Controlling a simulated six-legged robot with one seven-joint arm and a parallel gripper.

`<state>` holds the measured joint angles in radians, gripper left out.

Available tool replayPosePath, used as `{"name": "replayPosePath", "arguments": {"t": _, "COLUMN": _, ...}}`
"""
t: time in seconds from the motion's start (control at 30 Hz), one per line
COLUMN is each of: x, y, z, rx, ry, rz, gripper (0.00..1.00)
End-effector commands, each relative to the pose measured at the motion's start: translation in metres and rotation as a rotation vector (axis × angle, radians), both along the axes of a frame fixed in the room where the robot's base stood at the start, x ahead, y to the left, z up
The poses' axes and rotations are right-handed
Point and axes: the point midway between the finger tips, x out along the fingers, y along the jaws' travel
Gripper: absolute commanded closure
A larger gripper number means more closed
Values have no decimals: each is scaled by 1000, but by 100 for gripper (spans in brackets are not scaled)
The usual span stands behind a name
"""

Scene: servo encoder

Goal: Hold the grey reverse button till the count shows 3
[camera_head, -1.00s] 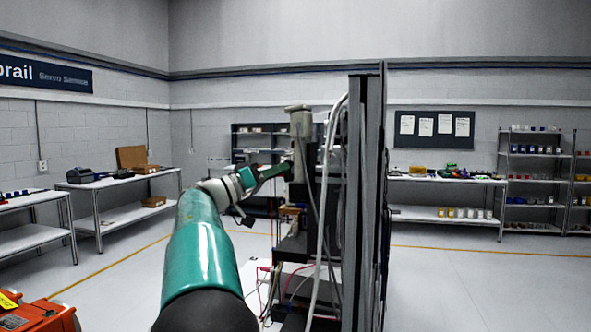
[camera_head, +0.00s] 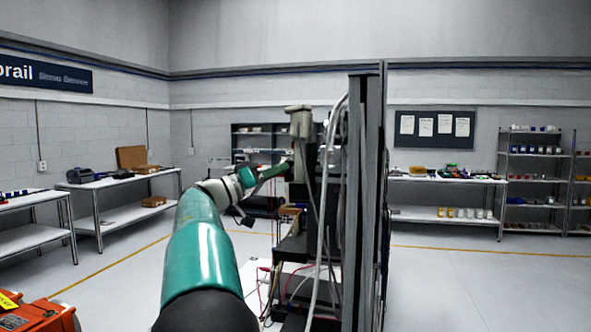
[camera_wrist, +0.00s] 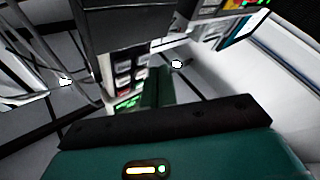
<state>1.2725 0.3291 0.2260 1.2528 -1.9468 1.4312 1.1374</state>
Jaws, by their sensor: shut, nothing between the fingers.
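My gripper (camera_wrist: 156,88) is shut and empty in the wrist view, its teal fingers pointing at the lower part of a dark machine. In the head view my gripper (camera_head: 284,168) reaches to the left side of the machine (camera_head: 318,200). A panel with a column of small buttons (camera_wrist: 124,84) stands just left of the fingers. Some buttons look pale grey, with red and green below. I cannot tell which is the reverse button, or whether the fingertips touch one. A lit green display (camera_wrist: 247,4) sits at the top edge; its count is unreadable.
Pale cables (camera_head: 333,150) hang down the machine beside a tall dark post (camera_head: 366,200). Benches stand left (camera_head: 110,183) and right (camera_head: 440,180) by the walls. An orange case (camera_head: 38,316) is at the lower left. Open floor lies between.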

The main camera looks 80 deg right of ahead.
Motion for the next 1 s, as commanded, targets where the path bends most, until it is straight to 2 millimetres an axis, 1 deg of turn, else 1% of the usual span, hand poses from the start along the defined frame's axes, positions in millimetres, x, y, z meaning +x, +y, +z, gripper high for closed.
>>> {"name": "replayPosePath", "arguments": {"t": 0.37, "x": -8, "y": 1, "z": 0, "rx": 1, "ry": 0, "rz": 1, "gripper": 100}}
{"name": "replayPosePath", "arguments": {"t": 1.0, "x": -12, "y": 1, "z": 0, "rx": 0, "ry": 0, "rz": 0, "gripper": 100}}
